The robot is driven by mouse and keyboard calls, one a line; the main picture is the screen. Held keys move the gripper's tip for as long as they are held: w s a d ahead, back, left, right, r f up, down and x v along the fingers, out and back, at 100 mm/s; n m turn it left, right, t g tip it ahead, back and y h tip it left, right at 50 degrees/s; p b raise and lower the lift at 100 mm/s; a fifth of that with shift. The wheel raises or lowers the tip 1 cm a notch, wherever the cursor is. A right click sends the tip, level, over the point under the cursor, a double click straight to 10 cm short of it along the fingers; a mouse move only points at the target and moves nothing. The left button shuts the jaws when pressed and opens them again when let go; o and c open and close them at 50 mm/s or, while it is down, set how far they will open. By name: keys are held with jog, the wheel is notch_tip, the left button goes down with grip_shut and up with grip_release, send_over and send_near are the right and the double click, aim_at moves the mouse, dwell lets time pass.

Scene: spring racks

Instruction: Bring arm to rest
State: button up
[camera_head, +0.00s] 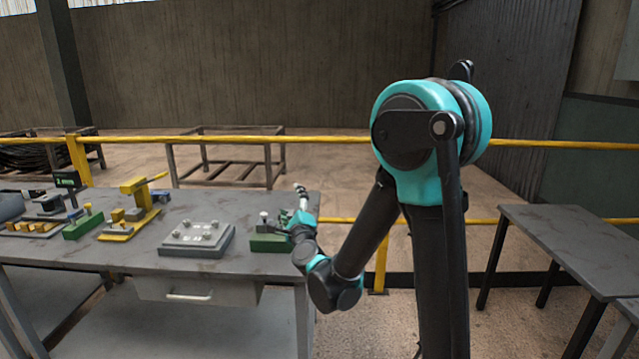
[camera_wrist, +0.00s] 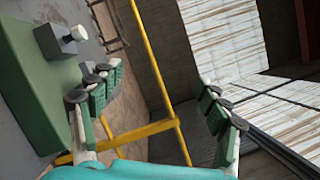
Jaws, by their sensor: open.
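My arm rises at the right of the head view and bends down to the right end of the workbench (camera_head: 120,254). My gripper (camera_head: 294,207) is at that end, close beside a green block (camera_head: 266,243) with a grey knob on top. In the wrist view my gripper (camera_wrist: 160,100) has its two fingers spread wide, with nothing between them. The green block (camera_wrist: 38,110) lies left of the left finger there. I cannot tell whether finger and block touch.
A grey plate with knobs (camera_head: 197,239), a yellow fixture (camera_head: 130,213) and several smaller items stand on the bench. A yellow railing (camera_head: 240,138) runs behind it. A second grey table (camera_head: 570,245) stands at the right. Floor shows between the tables.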

jog(key=s+d+f+n+g+h, duration=0.2)
jog(key=s+d+f+n+g, duration=0.5)
jog(key=s+d+f+n, duration=0.3)
jog(key=s+d+f+n+g+h, duration=0.3)
jog(key=s+d+f+n+g, duration=0.5)
jog(key=s+d, duration=1)
notch_tip(320, 180, down, 5)
jog(key=n, duration=0.2)
jog(key=shift+s+d+r+n+h, duration=0.2)
jog(key=shift+n+h, duration=0.1)
jog(key=shift+n, duration=0.1)
jog(key=shift+w, duration=0.1)
